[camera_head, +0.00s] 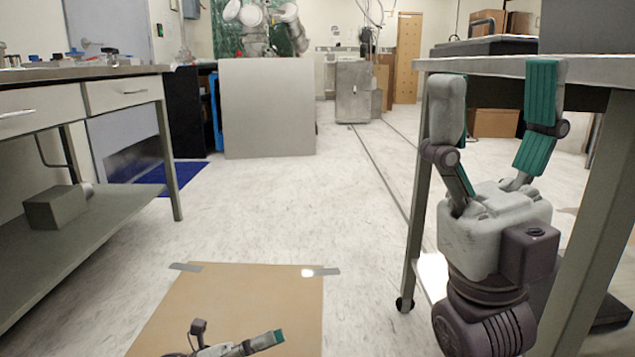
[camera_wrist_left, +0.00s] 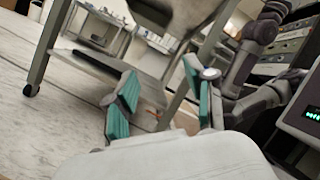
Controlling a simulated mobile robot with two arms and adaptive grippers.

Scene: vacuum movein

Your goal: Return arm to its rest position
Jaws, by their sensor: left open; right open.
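My right gripper (camera_head: 495,85) is raised at the right of the head view, fingers pointing up and spread wide with teal pads. Nothing is between them. It shows in front of the right-hand table, and I cannot tell whether it touches the table edge. My left gripper (camera_head: 236,342) is low at the bottom of the head view, over the brown sheet on the floor and partly cut off by the frame. In the left wrist view my left gripper (camera_wrist_left: 158,97) has its two teal-padded fingers apart with nothing held between them.
The right-hand table (camera_head: 590,68) has a dark case (camera_head: 486,46) on top. A left-hand workbench (camera_head: 60,72) has drawers and a lower shelf. A brown sheet (camera_head: 240,300) lies taped to the floor. A grey panel (camera_head: 268,108) stands further back. The middle floor is clear.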

